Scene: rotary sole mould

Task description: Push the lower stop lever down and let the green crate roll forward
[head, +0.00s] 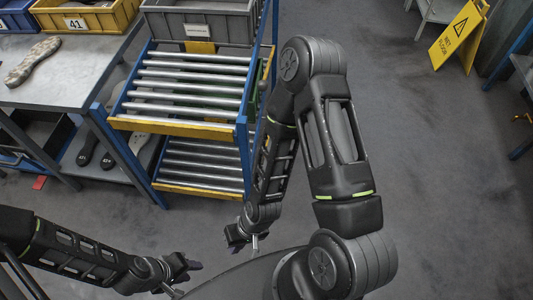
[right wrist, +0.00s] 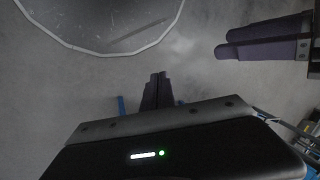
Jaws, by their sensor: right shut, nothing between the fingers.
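The blue-framed roller rack (head: 241,140) stands at upper centre in the head view, with an upper and a lower roller lane. My left gripper (head: 184,266) is low at left centre, near the right one. Its purple fingers (right wrist: 262,40) show in the right wrist view, their gap unclear.
A grey crate (head: 208,29) stands at the back of the upper lane. Left is a workbench (head: 75,80) with a pale sole (head: 33,60) and a yellow crate (head: 88,20); dark soles lie beneath. A yellow wet-floor sign (head: 460,35) stands far right. Floor at right is clear.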

